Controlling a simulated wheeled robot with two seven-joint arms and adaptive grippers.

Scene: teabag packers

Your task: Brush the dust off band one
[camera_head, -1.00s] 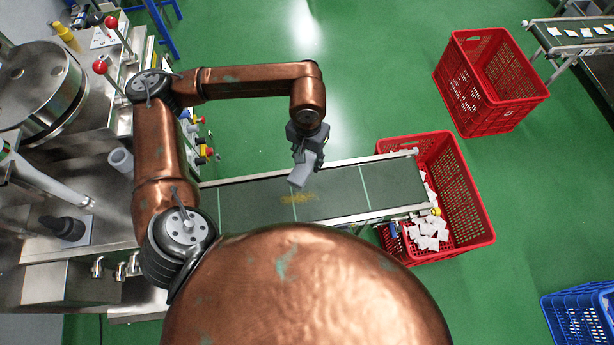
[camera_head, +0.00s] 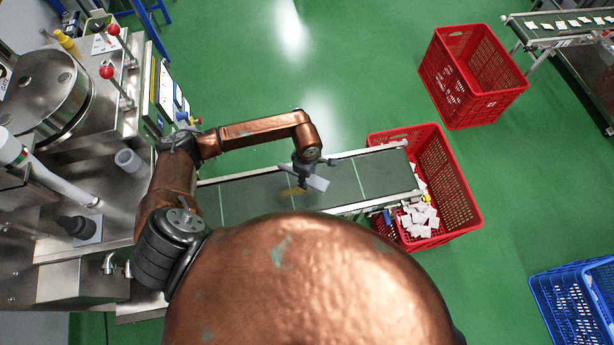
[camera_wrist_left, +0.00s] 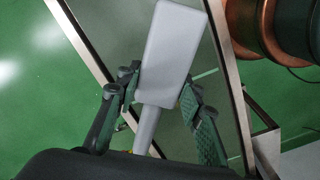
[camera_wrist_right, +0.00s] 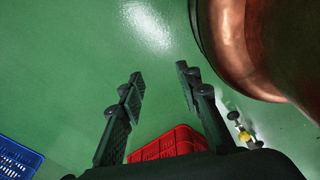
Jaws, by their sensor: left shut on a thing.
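The dark green conveyor belt (camera_head: 335,186), crossed by pale green lines, runs left to right below my left arm. A yellowish dust patch (camera_head: 291,191) lies on it near the middle, partly hidden by my left gripper. My left gripper (camera_head: 306,176) is shut on a grey brush (camera_head: 318,183) over the belt, just right of the dust. In the left wrist view the brush (camera_wrist_left: 172,50) shows its flat grey block and its handle between the fingers. Whether it touches the belt is unclear. My right gripper (camera_wrist_right: 160,90) is open and empty in the right wrist view.
A red crate (camera_head: 458,190) with white teabags (camera_head: 420,218) stands at the belt's right end. Another red crate (camera_head: 470,75) stands behind it, and a blue crate (camera_head: 570,300) at lower right. A steel machine (camera_head: 60,100) fills the left. Green floor is clear behind the belt.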

